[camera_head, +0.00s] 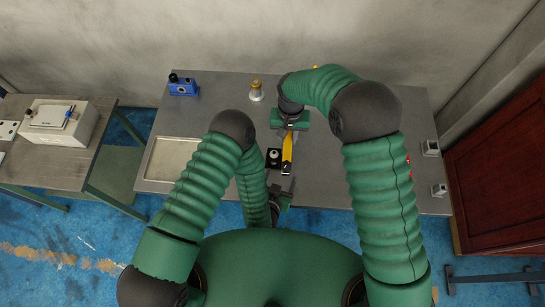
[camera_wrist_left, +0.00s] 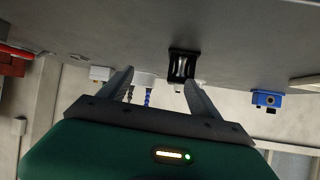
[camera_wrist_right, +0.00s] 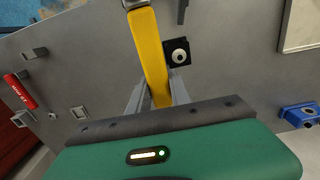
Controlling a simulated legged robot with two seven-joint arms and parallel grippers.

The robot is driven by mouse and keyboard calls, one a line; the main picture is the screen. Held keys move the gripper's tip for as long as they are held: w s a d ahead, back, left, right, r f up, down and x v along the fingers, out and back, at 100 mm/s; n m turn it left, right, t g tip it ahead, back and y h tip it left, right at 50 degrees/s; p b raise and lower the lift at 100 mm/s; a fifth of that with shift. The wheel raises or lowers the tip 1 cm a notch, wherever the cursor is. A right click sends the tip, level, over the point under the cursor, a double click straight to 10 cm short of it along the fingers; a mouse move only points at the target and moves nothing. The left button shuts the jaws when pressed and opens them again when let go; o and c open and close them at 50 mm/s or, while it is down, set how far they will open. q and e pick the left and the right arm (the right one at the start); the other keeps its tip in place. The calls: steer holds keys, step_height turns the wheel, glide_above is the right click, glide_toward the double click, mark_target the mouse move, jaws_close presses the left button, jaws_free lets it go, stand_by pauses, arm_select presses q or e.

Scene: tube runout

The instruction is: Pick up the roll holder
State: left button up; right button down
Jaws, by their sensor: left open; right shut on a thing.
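A small black block with a pale round part, seemingly the roll holder (camera_head: 273,158), sits on the grey table. In the left wrist view the black holder (camera_wrist_left: 183,65) shows shiny metal rolls just beyond the fingertips, apart from them. My left gripper (camera_wrist_left: 159,77) is open and empty, low at the table's front side; in the head view it is partly hidden by my arm. My right gripper (camera_head: 289,135) is shut on a long yellow bar (camera_head: 287,150), which lies beside the black block. In the right wrist view the yellow bar (camera_wrist_right: 150,55) passes between the fingers.
A blue device (camera_head: 183,87) stands at the table's back left, with a brass-topped cylinder (camera_head: 256,90) to its right. A pale rectangular tray (camera_head: 172,158) lies at left. Small grey blocks (camera_head: 431,148) stand at the right edge. A side table holds a pale box (camera_head: 62,122).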

mark_target(273, 163)
arm_select(q)
steer(key=shift+s+a+r+n+t+y, duration=0.2)
steer(key=shift+a+n+t+y, duration=0.2)
steer(key=shift+a+n+y, duration=0.15)
steer(key=shift+s+a+r+n+t+y, duration=0.1)
steer(key=shift+a+r+n+t+y, duration=0.05)
steer(key=shift+a+n+t+y, duration=0.4)
steer(key=shift+w+a+r+n, duration=0.1)
steer(key=shift+w+a+n, duration=0.1)
steer(key=shift+n, duration=0.1)
steer(key=x, duration=0.7)
steer(key=f+x, duration=0.1)
steer(key=x, duration=0.3)
steer(key=shift+s+a, duration=0.3)
steer(key=shift+a, duration=0.05)
steer(key=shift+w+d+f, duration=0.15)
steer(key=shift+w+f, duration=0.05)
steer(key=shift+w, duration=0.1)
jaws_close()
steer(key=shift+r, duration=0.1)
